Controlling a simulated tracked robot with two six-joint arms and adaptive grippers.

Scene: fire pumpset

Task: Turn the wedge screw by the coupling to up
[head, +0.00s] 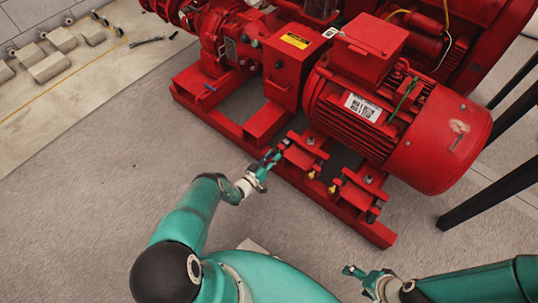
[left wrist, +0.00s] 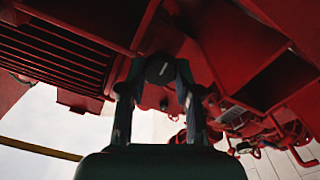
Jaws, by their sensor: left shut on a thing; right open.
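The red motor (head: 400,125) sits on a red base frame (head: 225,125), with the coupling's red guard box (head: 290,68) to its left. My left gripper (head: 271,158) is at the motor foot nearest the guard, at the frame's front edge. In the left wrist view, my left gripper (left wrist: 158,82) is shut on the dark head of the wedge screw (left wrist: 160,68), with one finger on each side. In the head view the fingers largely hide this screw, and its setting cannot be read. My right gripper (head: 352,271) is open and empty over the floor.
A second motor foot with a dark screw (head: 372,214) is at the frame's right end. Brass fittings (head: 312,174) stick out between the feet. Black legs (head: 490,195) stand at the right. The floor (head: 90,200) at the left is clear.

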